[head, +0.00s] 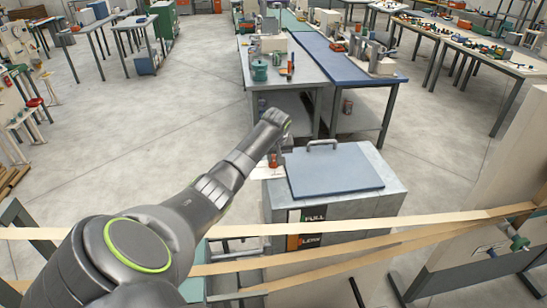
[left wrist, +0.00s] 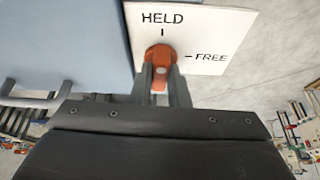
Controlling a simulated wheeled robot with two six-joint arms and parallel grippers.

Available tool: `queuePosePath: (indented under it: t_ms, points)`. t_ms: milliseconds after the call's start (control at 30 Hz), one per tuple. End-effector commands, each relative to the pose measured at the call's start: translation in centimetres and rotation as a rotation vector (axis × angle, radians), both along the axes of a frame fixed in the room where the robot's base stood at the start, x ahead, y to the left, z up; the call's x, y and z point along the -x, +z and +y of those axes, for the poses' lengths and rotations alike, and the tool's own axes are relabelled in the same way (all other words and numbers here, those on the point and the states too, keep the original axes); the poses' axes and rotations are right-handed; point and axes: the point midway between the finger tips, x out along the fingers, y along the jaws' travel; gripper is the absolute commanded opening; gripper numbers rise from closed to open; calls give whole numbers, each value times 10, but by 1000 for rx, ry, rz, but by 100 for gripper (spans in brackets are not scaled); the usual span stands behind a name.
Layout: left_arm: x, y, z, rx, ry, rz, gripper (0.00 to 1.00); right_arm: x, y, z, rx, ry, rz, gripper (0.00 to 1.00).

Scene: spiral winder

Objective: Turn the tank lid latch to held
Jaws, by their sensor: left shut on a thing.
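The tank (head: 385,192) is a grey box with a flat blue lid (head: 335,168) that lies closed on top and has a bar handle. An orange latch (left wrist: 158,52) sits on a white plate (left wrist: 205,30) beside the lid. The plate reads HELD above the latch and FREE to its right, each with a tick. My left gripper (left wrist: 162,82) is shut on the latch, one finger on each side. The fingers hide part of it, so its exact angle is hard to tell. In the head view the latch (head: 273,160) shows under my left wrist. My right gripper is not in view.
Several tan strips (head: 340,226) run across in front of the tank, just below its top. A pale upright panel (head: 505,190) stands at the right. Workbenches (head: 345,65) with tools stand behind the tank. The floor left of the tank is open.

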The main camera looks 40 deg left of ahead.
Motion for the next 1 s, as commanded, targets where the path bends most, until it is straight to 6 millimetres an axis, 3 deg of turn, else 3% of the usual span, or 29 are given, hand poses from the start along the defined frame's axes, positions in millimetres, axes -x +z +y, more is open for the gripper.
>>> queuePosePath:
  t_ms: [700,733,800,900,1000]
  points:
    - [-1,2,0,-2,79,-4,0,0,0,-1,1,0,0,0]
    - [-1,2,0,-2,79,-4,16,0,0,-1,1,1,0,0]
    - [-1,2,0,-1,79,-3,25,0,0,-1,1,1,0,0]
    - [-1,1,0,-1,79,-2,36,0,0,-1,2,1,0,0]
    - [-1,1,0,0,79,-2,36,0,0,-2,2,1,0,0]
